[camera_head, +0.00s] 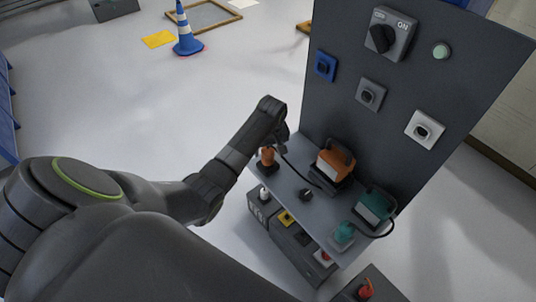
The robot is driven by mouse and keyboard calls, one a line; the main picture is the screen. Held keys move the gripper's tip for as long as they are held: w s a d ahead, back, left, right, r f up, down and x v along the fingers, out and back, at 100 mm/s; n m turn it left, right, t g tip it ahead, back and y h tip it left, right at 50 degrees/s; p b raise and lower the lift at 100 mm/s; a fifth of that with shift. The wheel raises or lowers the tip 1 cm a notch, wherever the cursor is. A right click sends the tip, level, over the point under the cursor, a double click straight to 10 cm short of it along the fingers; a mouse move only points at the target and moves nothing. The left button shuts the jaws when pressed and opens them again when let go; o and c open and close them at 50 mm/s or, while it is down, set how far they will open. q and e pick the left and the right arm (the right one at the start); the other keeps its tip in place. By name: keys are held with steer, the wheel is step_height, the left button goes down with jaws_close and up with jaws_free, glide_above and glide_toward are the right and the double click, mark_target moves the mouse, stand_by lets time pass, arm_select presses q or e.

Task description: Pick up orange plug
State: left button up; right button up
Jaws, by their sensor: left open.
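The orange plug (267,156) stands at the left end of the grey shelf (300,178). A black cable runs near it toward an orange box with a dark handle (335,165). My left gripper (275,145) is open, pointing down just above and beside the orange plug. Its fingers are small and partly hidden by the wrist, so I cannot tell whether they touch the plug. My right gripper is not in view.
Behind rises a dark panel (400,135) with sockets and a switch (390,34). Dark boxes sit below. Open floor lies left.

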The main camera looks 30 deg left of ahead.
mark_target(268, 154)
arm_select(q)
steer(key=shift+w+a+f, duration=0.1)
steer(key=shift+f, duration=0.9)
steer(key=shift+w+a+f, duration=0.1)
steer(key=shift+f, duration=0.85)
steer(key=c, duration=1.2)
steer(key=shift+o, duration=0.2)
step_height(268, 154, up, 10)
steer(key=shift+r+b, duration=0.1)
steer(key=shift+b, duration=0.2)
